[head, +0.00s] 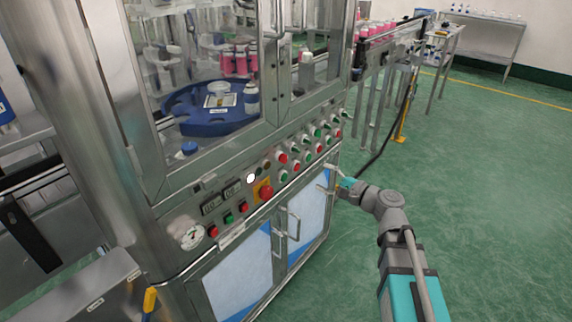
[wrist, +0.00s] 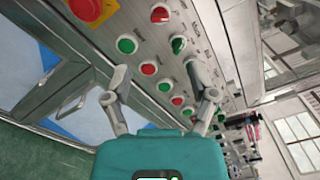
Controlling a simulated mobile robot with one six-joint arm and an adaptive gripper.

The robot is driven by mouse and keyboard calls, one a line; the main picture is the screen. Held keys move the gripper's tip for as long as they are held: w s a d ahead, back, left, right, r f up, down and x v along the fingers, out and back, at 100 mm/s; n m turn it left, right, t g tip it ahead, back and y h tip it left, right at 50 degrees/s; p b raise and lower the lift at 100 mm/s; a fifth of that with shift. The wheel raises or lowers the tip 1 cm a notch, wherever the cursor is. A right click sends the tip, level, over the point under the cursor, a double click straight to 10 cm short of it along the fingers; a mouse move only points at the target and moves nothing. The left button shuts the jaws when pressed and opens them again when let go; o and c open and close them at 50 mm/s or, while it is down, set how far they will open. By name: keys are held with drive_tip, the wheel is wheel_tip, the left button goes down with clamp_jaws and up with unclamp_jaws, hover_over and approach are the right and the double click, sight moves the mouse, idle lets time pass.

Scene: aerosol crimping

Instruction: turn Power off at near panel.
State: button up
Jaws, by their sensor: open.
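The near panel (head: 250,207) is a sloped metal strip on the machine's front, with red and green buttons, selector knobs and small displays. A red emergency button on a yellow plate (head: 264,191) sits mid-strip; it also shows at the upper left of the wrist view (wrist: 88,8). My gripper (head: 328,184) is open and empty, close to the panel's right part. In the wrist view its spread fingers (wrist: 157,72) show in front of several buttons, among them a green button (wrist: 127,44) and a red knob (wrist: 160,14). The labels are too small to read, so I cannot tell which control is Power.
Cabinet doors with bar handles (head: 292,224) lie below the panel. Glass doors above enclose a blue turntable (head: 208,118) with bottles. A conveyor (head: 390,40) with pink bottles stands behind. Green floor (head: 480,190) at right is clear.

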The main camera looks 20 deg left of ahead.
sight(286, 157)
idle(0.3)
drive_tip(key=x, duration=1.3)
drive_tip(key=shift+w+a, duration=0.1)
drive_tip(key=shift+a, duration=0.3)
clamp_jaws()
